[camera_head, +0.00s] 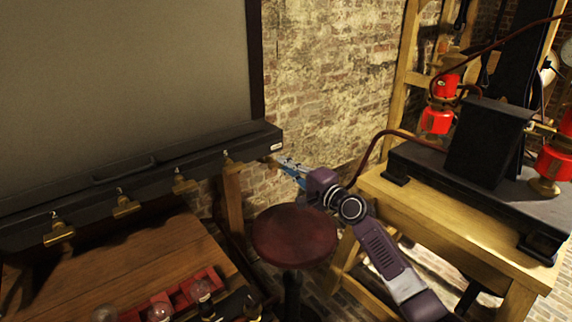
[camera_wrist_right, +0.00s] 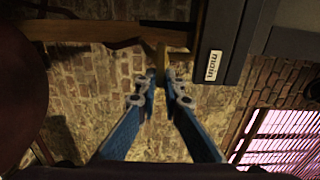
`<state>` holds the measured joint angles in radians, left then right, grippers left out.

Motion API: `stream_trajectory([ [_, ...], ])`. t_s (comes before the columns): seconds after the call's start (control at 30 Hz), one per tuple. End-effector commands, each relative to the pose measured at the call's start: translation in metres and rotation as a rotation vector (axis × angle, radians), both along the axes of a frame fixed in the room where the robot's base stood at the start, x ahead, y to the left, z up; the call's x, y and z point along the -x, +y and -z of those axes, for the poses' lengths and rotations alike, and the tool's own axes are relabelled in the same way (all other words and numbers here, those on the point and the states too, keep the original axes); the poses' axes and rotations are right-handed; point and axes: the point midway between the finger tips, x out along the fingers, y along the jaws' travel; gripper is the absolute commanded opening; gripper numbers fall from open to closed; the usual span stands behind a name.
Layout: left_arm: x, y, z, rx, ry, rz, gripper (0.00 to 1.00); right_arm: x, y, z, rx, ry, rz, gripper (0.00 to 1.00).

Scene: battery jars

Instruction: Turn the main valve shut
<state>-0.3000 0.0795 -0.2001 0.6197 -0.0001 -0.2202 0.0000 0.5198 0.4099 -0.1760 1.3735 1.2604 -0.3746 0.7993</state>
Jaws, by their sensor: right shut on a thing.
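The main valve (camera_head: 271,161) is a small brass fitting under the right end of a long black bar (camera_head: 130,180), below a white label. In the wrist view that label (camera_wrist_right: 213,65) reads "main", and the brass valve handle (camera_wrist_right: 161,57) hangs beside it. My right gripper (camera_head: 281,163) reaches in from the lower right. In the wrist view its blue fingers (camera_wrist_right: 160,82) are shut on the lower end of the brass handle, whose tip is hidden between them. My left gripper is not in view.
Several other brass valves (camera_head: 125,206) hang along the bar. A dark red round stool (camera_head: 294,236) stands just below my right arm. A wooden table (camera_head: 440,215) with black apparatus stands right. A wooden bench (camera_head: 150,262) with a red rack is at lower left.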

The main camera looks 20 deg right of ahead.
Motion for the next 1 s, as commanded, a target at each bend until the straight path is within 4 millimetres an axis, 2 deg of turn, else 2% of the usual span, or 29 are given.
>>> stream_trajectory([
  [0.53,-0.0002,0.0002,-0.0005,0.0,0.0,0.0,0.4,0.0001,0.0,0.0022,-0.022,0.011,0.0,0.0],
  [0.57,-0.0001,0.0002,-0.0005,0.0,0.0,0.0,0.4,0.0001,0.0,0.0022,-0.022,0.011,0.0,0.11],
  [0.7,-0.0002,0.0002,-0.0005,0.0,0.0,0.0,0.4,0.0001,0.0,0.0018,-0.021,0.01,0.0,0.25],
  [1.0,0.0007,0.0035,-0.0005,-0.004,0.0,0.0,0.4,0.0012,-0.0007,0.0011,-0.02,0.008,0.0,0.25],
])
